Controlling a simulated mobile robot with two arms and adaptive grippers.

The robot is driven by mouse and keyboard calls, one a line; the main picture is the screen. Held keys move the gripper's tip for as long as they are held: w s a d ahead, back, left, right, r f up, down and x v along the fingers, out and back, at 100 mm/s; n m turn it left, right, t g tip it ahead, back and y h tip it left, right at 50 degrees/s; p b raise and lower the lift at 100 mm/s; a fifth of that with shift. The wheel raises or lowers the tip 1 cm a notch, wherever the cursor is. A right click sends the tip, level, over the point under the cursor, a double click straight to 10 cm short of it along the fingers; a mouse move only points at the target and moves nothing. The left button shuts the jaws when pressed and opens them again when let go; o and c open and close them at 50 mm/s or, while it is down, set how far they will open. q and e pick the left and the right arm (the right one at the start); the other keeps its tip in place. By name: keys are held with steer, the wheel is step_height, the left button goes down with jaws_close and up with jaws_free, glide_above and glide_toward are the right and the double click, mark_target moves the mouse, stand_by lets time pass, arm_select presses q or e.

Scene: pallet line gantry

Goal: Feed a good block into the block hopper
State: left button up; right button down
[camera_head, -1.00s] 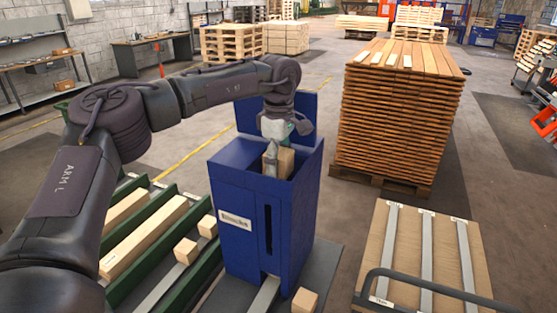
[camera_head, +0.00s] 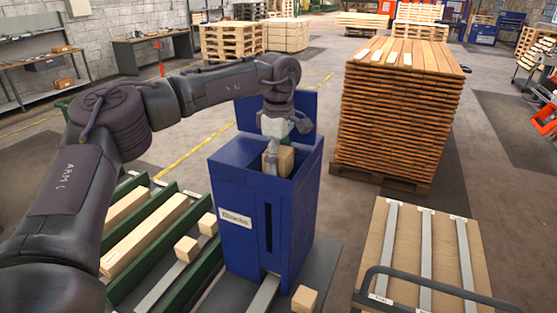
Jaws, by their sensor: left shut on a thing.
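The block hopper (camera_head: 240,235) is a tall blue box with an open top, a raised back panel and a dark slot in its front. My left gripper (camera_head: 271,156) is at the hopper's open top, pointing down. It is shut on a light wooden block (camera_head: 284,161), which sits partly below the hopper's rim. The gripper's fingertips are partly hidden by the block and the hopper wall. More wooden blocks lie left of the hopper, one block (camera_head: 186,249) and another block (camera_head: 208,224). A further block (camera_head: 304,299) lies at the hopper's foot. My right gripper is not in view.
Green-railed lanes (camera_head: 188,262) with long timbers (camera_head: 145,235) lie at the left. A wooden board with grey strips (camera_head: 409,250) and a dark rail stands front right. A tall stack of boards (camera_head: 397,120) on a pallet stands behind. Floor between them is clear.

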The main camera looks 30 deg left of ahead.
arm_select(q)
steer(key=shift+f, duration=0.6)
stand_by(0.5)
steer(key=shift+f+b, duration=0.3)
steer(key=shift+b, duration=0.1)
steer(key=o, duration=1.3)
steer(key=shift+c, duration=0.2)
steer(key=shift+r, duration=0.2)
step_height(320, 180, up, 12)
steer(key=shift+f, duration=0.1)
steer(key=shift+f, duration=0.1)
